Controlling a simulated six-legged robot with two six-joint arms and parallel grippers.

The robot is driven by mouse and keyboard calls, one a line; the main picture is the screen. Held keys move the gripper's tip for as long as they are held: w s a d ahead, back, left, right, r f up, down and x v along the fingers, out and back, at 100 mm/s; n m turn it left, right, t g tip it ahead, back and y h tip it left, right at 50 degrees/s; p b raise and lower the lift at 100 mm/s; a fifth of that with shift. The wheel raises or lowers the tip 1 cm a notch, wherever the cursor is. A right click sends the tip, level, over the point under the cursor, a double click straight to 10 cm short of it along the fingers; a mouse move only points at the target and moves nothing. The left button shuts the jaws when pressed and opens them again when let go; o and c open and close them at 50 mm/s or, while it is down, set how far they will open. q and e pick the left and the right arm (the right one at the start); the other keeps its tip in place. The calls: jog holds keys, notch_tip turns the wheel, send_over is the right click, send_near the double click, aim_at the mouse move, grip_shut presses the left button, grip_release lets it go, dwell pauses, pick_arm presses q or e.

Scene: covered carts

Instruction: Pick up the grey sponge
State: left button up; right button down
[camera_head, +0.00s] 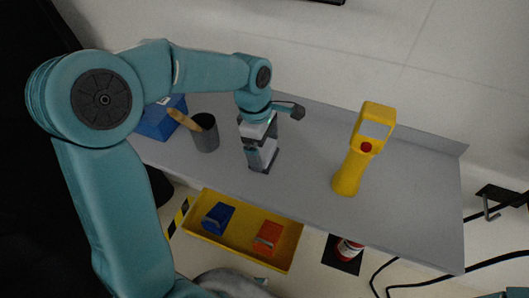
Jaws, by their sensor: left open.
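My left gripper (263,166) points down over the middle of the grey cart top (410,190), between a dark grey cup and a yellow handheld device. Its jaws are open, and the fingertips are close to the surface. I cannot clearly make out the grey sponge. The gripper and its fingers cover the spot under them, so I cannot tell whether something grey lies there. My right gripper is not in view.
The dark grey cup (206,141) holds a wooden-handled tool, with a blue box (155,124) further left. The yellow device (348,175) stands to the right. Lower down, a yellow tray (278,263) holds a blue item (218,217) and an orange item (268,238). The cart's right end is clear.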

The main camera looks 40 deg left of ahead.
aim_at(264, 148)
pick_arm(q)
jog(key=shift+f, duration=0.45)
jog(key=c, duration=1)
notch_tip(264, 148, up, 20)
jog(key=shift+r+p, duration=0.1)
jog(key=shift+p, duration=1)
jog(key=shift+c, duration=0.2)
jog(key=o, duration=0.6)
jog(key=c, duration=0.3)
